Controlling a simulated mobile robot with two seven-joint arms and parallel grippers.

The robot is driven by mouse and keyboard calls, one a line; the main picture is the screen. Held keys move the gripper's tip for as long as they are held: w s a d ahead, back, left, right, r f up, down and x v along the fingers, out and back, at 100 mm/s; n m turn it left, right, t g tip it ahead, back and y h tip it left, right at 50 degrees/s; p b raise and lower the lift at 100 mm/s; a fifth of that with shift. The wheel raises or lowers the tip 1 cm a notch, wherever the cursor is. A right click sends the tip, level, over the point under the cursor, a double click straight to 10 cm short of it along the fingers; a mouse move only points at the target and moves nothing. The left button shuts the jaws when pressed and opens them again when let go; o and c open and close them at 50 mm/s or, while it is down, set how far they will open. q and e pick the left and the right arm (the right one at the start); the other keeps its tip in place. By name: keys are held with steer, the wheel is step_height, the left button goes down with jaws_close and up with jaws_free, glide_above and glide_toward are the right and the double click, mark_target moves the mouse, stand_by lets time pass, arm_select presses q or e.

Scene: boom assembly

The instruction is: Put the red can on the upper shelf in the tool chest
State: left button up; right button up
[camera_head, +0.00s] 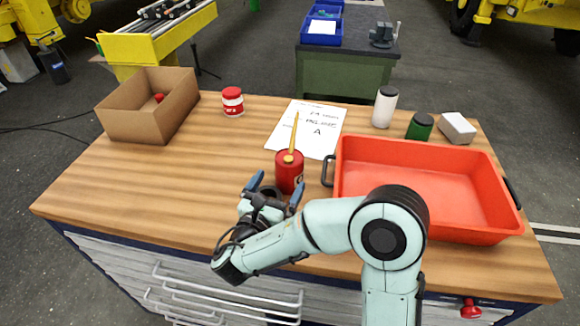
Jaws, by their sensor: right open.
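A red can (289,176) with a long yellow spout stands upright on the wooden top of the drawer cabinet (190,185), near its middle. My right gripper (276,189) is at the near side of this can with its blue-tipped fingers apart. The right fingertip overlaps the can's lower edge in the picture; I cannot tell whether they touch. Nothing is visibly held. A smaller red can with a white band (232,102) stands farther back on the left. The cabinet's front shows drawers with handles (230,300); no open shelf is visible. My left gripper is not in view.
A large red tray (420,185) fills the right side. An open cardboard box (150,110) stands at back left. A paper sheet (308,125) lies behind the spouted can. A white bottle (385,107), green can (420,126) and white box (457,128) stand at back right.

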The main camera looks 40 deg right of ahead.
mark_target(290, 163)
steer(key=x, duration=0.3)
steer(key=p+x, duration=0.1)
steer(key=x, duration=0.3)
steer(key=shift+w+d, duration=0.1)
steer(key=shift+d, duration=0.1)
steer(key=shift+w+d+p, duration=0.25)
steer(key=shift+d+p, duration=0.05)
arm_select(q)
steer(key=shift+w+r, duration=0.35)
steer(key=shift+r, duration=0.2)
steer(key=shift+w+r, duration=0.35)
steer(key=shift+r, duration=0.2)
arm_select(e)
steer(key=shift+s, duration=0.1)
steer(key=c, duration=1)
steer(key=shift+c, duration=1.2)
steer(key=shift+r, duration=0.1)
